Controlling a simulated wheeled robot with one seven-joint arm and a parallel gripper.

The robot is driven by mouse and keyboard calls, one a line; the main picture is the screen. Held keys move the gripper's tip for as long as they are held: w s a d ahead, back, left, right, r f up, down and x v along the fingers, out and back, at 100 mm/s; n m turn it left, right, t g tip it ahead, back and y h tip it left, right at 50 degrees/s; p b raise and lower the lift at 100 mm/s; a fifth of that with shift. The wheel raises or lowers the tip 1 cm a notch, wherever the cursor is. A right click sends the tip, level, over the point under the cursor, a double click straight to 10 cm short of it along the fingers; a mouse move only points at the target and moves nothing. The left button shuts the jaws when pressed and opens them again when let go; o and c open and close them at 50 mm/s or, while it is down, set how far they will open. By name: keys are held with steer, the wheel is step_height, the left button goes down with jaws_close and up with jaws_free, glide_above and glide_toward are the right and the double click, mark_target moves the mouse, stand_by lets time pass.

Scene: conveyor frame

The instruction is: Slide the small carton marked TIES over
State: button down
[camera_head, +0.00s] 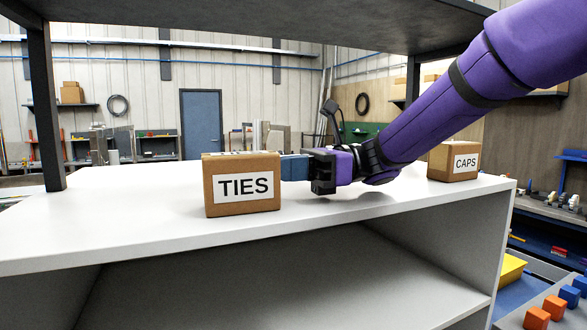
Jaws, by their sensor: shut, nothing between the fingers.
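The small carton marked TIES (241,184) is a brown box with a white label. It stands upright on the white shelf top (130,215), left of the middle. My gripper (290,167) is just right of the carton, with its blue fingers shut and pointing left. The fingertips are at the carton's right side and seem to touch it. Nothing is held between them.
A second carton marked CAPS (455,161) stands on the shelf top at the right, behind my arm. A dark post (46,105) rises at the left. The shelf top left of the TIES carton is clear. The front edge lies close below it.

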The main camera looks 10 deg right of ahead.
steer(key=x, duration=2.3)
steer(key=shift+a, duration=0.15)
